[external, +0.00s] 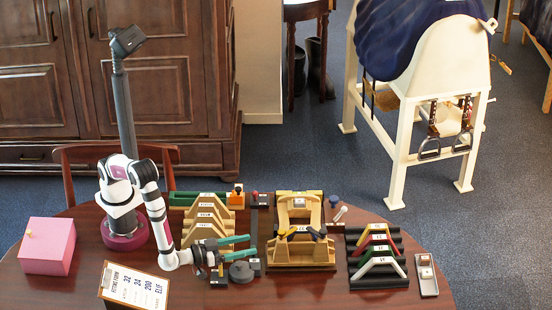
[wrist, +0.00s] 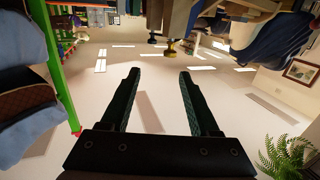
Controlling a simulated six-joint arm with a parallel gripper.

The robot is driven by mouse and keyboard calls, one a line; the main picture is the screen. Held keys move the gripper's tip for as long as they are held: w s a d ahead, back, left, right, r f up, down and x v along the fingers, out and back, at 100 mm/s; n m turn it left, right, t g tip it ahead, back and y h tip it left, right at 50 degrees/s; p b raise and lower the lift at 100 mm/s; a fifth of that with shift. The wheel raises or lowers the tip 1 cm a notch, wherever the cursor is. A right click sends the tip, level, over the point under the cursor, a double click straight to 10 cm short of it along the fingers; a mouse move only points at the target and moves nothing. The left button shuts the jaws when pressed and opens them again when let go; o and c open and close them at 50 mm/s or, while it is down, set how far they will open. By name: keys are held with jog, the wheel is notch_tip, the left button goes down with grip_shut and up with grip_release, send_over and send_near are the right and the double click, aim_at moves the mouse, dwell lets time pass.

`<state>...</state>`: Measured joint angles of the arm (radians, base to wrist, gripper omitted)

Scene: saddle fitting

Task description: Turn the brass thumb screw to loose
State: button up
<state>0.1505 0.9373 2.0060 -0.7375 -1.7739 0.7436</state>
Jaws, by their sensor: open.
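My gripper (external: 246,246) is open and empty, low over the table. Its two teal fingers point right toward the wooden fixture (external: 273,258), left of it and apart from it. In the wrist view my gripper (wrist: 159,73) shows both dark fingers spread with nothing between them. Small brass-coloured knobs (wrist: 170,48) hang beyond the fingertips there; I cannot tell for sure that one is the thumb screw. On the fixture a yellow-brass piece (external: 290,233) and a dark blue piece (external: 318,232) show, too small to read as loose or tight.
Wooden arches (external: 205,217) stand behind my gripper. A dark disc (external: 242,272) lies close below the fingers. Coloured arches (external: 378,266) and a grey tray (external: 428,284) are at right. A pink box (external: 48,247) and a clipboard (external: 133,285) are at left.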

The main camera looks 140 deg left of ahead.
aim_at(292, 232)
jog(key=w+a, duration=0.2)
jog(key=a, duration=0.5)
jog(key=w+a+g, duration=0.1)
jog(key=w+a, duration=0.1)
jog(key=a, duration=0.6)
jog(key=shift+w+n+y, duration=0.4)
jog(key=shift+c, duration=0.4)
grip_shut()
